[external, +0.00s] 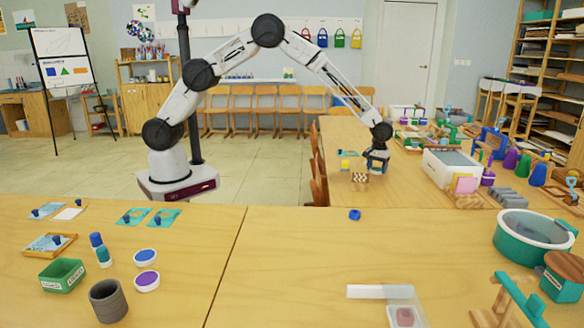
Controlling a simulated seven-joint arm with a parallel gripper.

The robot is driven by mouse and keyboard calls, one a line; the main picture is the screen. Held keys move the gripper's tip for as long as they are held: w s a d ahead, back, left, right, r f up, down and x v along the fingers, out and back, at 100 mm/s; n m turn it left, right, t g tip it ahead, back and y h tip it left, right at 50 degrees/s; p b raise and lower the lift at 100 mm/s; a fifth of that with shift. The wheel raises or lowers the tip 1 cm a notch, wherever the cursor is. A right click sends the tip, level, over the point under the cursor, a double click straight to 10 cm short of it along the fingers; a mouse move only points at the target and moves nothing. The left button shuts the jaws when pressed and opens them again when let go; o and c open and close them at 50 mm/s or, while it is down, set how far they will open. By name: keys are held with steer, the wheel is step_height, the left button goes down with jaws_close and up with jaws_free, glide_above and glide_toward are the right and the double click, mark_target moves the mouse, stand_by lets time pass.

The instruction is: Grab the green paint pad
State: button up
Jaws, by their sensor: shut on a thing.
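My gripper (377,165) is low over the far table, pointing down. It is shut on a small pale, greenish thing that looks like the green paint pad (377,171); the fingers hide most of it, and I cannot tell whether it touches the table. Two similar round pads lie on the near table at the left: a blue paint pad (145,257) and a purple paint pad (146,281).
Beside my gripper are a small patterned wooden block (360,178) and yellow and blue pieces (347,160). A white box (452,168) stands to the right. The near table holds a green box (63,275), a grey cup (108,301) and a teal tub (532,238); its middle is mostly clear.

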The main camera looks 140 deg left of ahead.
mark_target(377, 169)
step_height(377, 169, up, 10)
steer(key=shift+f, duration=0.2)
stand_by(0.3)
